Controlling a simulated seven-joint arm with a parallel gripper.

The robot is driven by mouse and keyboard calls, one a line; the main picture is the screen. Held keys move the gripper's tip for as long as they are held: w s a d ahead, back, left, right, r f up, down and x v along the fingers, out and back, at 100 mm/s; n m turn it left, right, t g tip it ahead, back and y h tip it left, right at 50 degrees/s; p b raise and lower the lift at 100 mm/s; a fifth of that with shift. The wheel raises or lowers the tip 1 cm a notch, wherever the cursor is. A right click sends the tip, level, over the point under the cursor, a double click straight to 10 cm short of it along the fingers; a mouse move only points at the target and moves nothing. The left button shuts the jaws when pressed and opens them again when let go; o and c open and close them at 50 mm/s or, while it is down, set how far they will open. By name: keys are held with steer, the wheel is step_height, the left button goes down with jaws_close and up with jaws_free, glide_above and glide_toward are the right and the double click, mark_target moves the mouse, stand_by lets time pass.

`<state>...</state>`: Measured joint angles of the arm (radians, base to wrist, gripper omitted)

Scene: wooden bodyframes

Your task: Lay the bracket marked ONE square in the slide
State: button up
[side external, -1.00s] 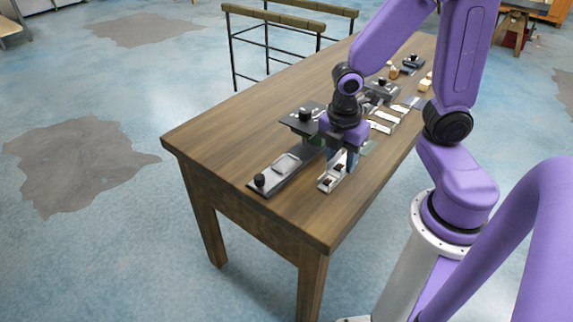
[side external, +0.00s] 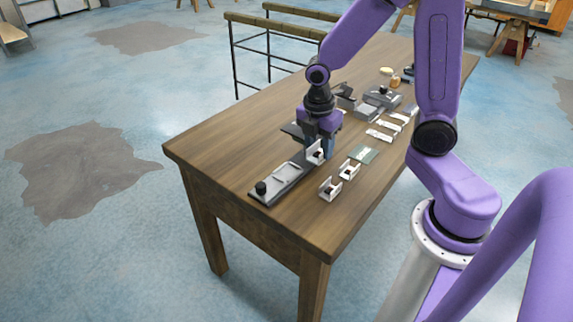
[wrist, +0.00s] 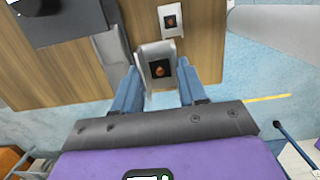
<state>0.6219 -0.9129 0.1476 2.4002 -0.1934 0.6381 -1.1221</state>
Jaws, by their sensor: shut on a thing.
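My gripper (side external: 318,158) is shut on a small white bracket (side external: 314,153), held above the table beside the far end of the slide. In the wrist view the held bracket (wrist: 158,72) sits between my fingertips (wrist: 158,95); its dark square has an orange mark I cannot read. The slide (side external: 284,181) is a long grey track with a pale plate on it and a black knob at its near end. Two similar brackets stand on the table to the right, one nearer (side external: 330,188) and one farther (side external: 349,169). No ONE mark is legible.
White pieces (side external: 380,134) and a grey fixture with a black knob (side external: 380,98) are farther back. The near right of the wooden table (side external: 310,225) is clear.

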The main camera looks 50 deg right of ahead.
steer(key=w+f, duration=0.3)
steer(key=w, duration=0.3)
glide_above(287, 172)
steer(key=f, duration=0.5)
steer(key=shift+s+a+f, duration=0.15)
steer(key=shift+a+f, duration=0.1)
steer(key=shift+f, duration=1.6)
steer(key=shift+f, duration=0.1)
steer(key=o, duration=1.1)
steer(key=shift+f, duration=0.1)
steer(key=shift+o, duration=0.2)
